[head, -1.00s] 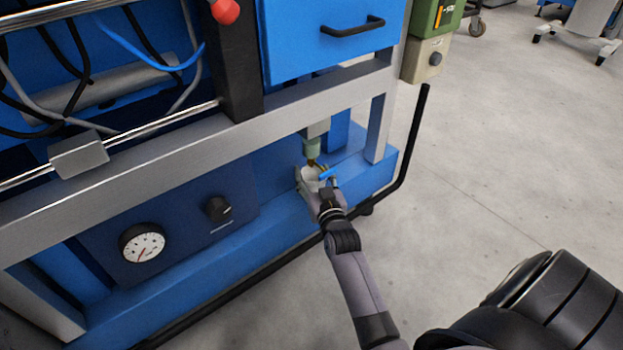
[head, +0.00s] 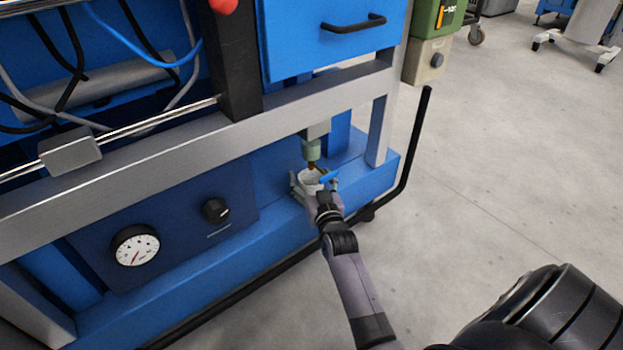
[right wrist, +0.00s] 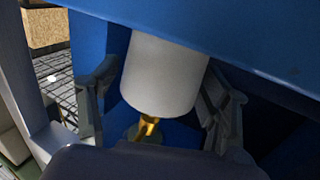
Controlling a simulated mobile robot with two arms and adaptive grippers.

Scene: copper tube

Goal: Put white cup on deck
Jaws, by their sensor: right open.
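The white cup (head: 311,178) is on the blue deck (head: 283,192) under a pale green nozzle with a brass tip (head: 311,150). In the right wrist view the white cup (right wrist: 165,73) shows between the two dark fingers, with a brass fitting (right wrist: 147,128) by its end. My right gripper (head: 314,184) is open around the cup, one finger to each side, and gaps show beside the cup in the wrist view. My left gripper is not in view.
A silver frame bar (head: 190,142) crosses above the deck, with an upright post (head: 378,130) to the right. A panel with a gauge (head: 135,245) and a black knob (head: 215,210) is on the left. A bent black rail (head: 415,145) stands at the right edge. Open floor lies beyond.

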